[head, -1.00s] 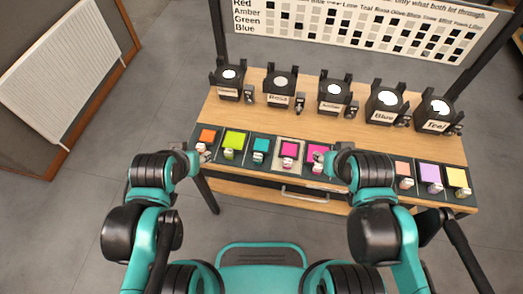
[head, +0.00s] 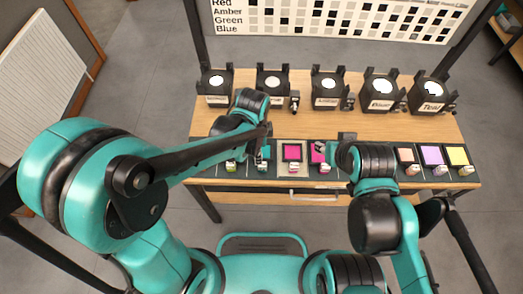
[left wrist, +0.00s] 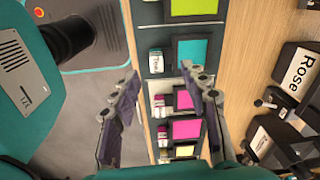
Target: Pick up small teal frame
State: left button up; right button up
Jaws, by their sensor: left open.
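The small teal frame shows in the left wrist view (left wrist: 193,52) as a bright teal square in a dark slot, with a white labelled tag (left wrist: 155,62) beside it. In the head view my left arm and gripper (head: 264,136) cover most of it. My left gripper is open and empty in the left wrist view (left wrist: 162,98), its two fingers wide apart. The teal frame lies beyond the fingertips, apart from them. My right gripper (head: 347,137) is over the rack by the pink frames; its fingers are mostly hidden by its arm.
A green frame (left wrist: 197,6) and a magenta frame (left wrist: 187,102) flank the teal one in the rack. Several black lamp units, including Rose (left wrist: 298,70), stand behind on the wooden table (head: 300,126). A drawer handle (head: 305,197) is at the table front.

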aim_at(263, 165)
pick_arm(q)
jog(key=shift+w+d+f+m+g, duration=0.1)
jog(key=shift+d+f+m+g, duration=0.05)
jog(key=shift+d+f+m, duration=0.35)
jog(key=shift+d+f+m+g, duration=0.2)
jog(key=shift+f+m, duration=0.1)
jog(key=shift+f, duration=0.25)
notch_tip(263, 165, down, 3)
jog(key=shift+r+b, duration=0.15)
jog(key=shift+b, duration=0.5)
jog(key=f, duration=0.1)
jog(key=f+b, duration=0.1)
jog(key=f, duration=0.1)
jog(key=f+b, duration=0.1)
jog(key=shift+s+d+f, duration=0.2)
jog(key=shift+s, duration=0.1)
jog(key=shift+f+b, duration=0.4)
jog(key=shift+r, duration=0.1)
jog(key=shift+c, duration=0.9)
grip_shut()
